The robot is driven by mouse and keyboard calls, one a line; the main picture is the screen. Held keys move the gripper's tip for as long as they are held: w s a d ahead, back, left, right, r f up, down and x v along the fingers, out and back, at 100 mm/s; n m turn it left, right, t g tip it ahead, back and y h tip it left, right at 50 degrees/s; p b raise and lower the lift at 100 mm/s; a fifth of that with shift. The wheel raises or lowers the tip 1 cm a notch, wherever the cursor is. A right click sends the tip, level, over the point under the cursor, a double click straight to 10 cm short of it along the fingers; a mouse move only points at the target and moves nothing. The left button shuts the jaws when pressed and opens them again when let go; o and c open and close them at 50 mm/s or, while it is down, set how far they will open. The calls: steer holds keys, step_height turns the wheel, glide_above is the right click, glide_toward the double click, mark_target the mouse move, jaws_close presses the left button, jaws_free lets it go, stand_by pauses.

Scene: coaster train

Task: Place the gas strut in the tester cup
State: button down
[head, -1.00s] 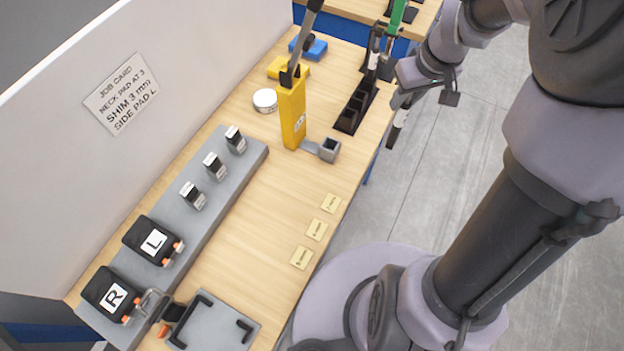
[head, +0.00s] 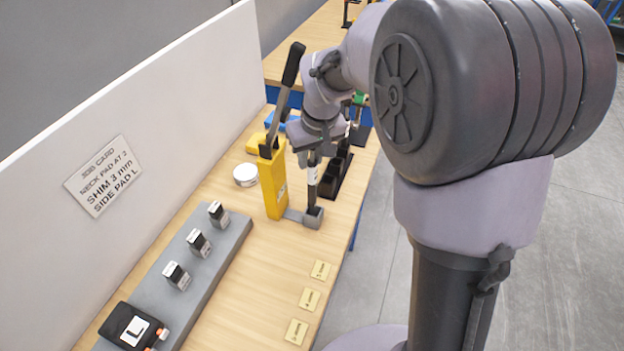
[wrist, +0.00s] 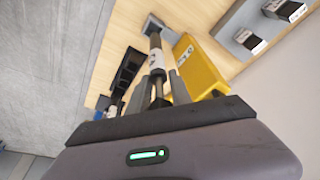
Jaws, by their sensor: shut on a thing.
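The gas strut (head: 312,183) is dark with a white label and stands about upright in the head view. My gripper (head: 316,154) is shut on its upper part; the wrist view shows the fingers (wrist: 165,88) around the strut (wrist: 155,48). The tester cup (head: 314,219) is a small grey square socket at the foot of the yellow tester (head: 272,187). It also shows in the wrist view (wrist: 152,22). The strut's lower end meets the cup's mouth and seems to be inside it; I cannot tell how deep.
The tester's black-handled lever (head: 292,65) rises just left of my arm. A black rack (head: 337,172) stands close behind the cup on the right. A white round tin (head: 245,174) is left of the tester. Bench space in front of the cup is clear, apart from small labels (head: 310,299).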

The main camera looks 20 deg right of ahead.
mark_target(312, 179)
step_height(312, 179, down, 7)
steer(key=shift+s+d+r+b, duration=0.1)
steer(key=shift+d+b, duration=0.05)
steer(key=shift+b, duration=0.9)
steer(key=shift+f, duration=0.2)
steer(key=c, duration=1.2)
jaws_free()
steer(key=shift+o, duration=0.2)
